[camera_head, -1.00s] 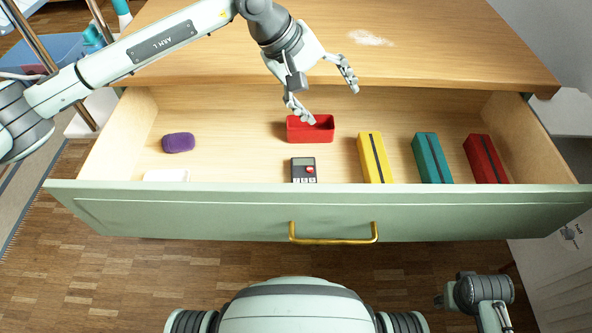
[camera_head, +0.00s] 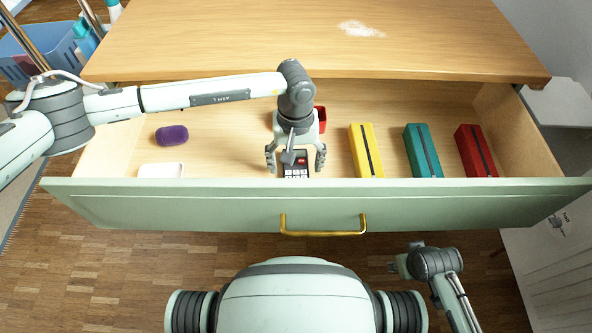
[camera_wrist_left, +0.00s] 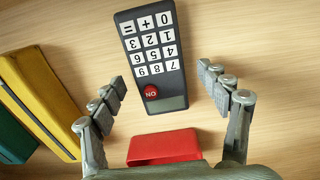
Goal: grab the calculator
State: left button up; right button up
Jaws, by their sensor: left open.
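The dark calculator (camera_head: 295,170) with white keys and a red button lies in the open drawer near its front panel. In the left wrist view the calculator (camera_wrist_left: 152,58) lies flat on the drawer floor, between and beyond the fingertips. My left gripper (camera_head: 296,168) is open above it, one finger to each side. In the wrist view both fingers of my left gripper (camera_wrist_left: 165,85) are spread wide and stand apart from the calculator. My right gripper (camera_head: 395,266) is low at the right, outside the drawer; its fingers are too small to read.
The red tray (camera_head: 320,119) is behind the gripper. Yellow (camera_head: 366,151), teal (camera_head: 422,151) and red (camera_head: 475,151) boxes stand to the right. A purple object (camera_head: 171,135) and a white object (camera_head: 160,171) lie left. The green front panel (camera_head: 200,205) is close to the calculator.

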pick_arm(q)
jog(key=shift+c, duration=0.4)
jog(key=c, duration=1.2)
jog(key=shift+c, duration=0.2)
